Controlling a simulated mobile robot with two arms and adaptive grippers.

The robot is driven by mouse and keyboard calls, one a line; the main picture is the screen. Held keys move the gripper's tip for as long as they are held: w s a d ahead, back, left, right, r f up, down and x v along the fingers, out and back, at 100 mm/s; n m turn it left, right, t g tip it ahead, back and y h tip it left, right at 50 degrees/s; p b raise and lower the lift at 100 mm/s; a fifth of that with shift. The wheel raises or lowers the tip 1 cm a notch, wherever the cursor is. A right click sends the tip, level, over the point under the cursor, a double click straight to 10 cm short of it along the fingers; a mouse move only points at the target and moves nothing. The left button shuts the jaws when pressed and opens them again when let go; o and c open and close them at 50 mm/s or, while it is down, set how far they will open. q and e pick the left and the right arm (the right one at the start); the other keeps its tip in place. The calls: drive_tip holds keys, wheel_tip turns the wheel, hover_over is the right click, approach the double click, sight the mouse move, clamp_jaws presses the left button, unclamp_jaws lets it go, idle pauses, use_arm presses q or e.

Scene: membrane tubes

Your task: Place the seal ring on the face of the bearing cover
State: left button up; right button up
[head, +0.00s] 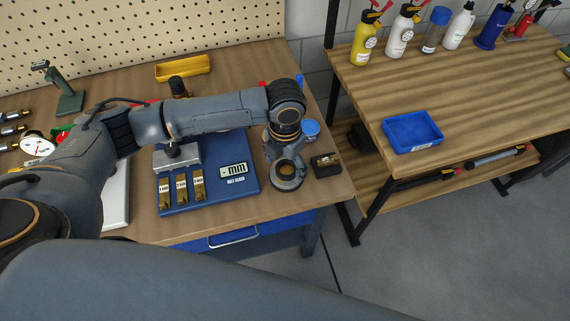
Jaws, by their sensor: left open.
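My left arm reaches across the workbench from the left, and its wrist bends down near the bench's right end. My left gripper (287,175) is the dark end below that wrist, low over the wood. It is open, with a brown patch showing in its middle. I cannot make out anything held in it. I cannot single out the seal ring or the bearing cover; they may be small, or hidden behind my arm and gripper. My right gripper is not in view.
A blue gauge stand (240,188) with an "mm" display and brass blocks lies left of the gripper. A small black object (326,164) and a blue-topped item (311,128) are close on its right. A blue tray (413,132) is on the separate right-hand table.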

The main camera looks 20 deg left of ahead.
sight(285, 170)
use_arm(q)
wheel_tip(285, 170, up, 12)
drive_tip(key=b, duration=0.2)
drive_tip(key=shift+f, duration=0.15)
idle(0.5)
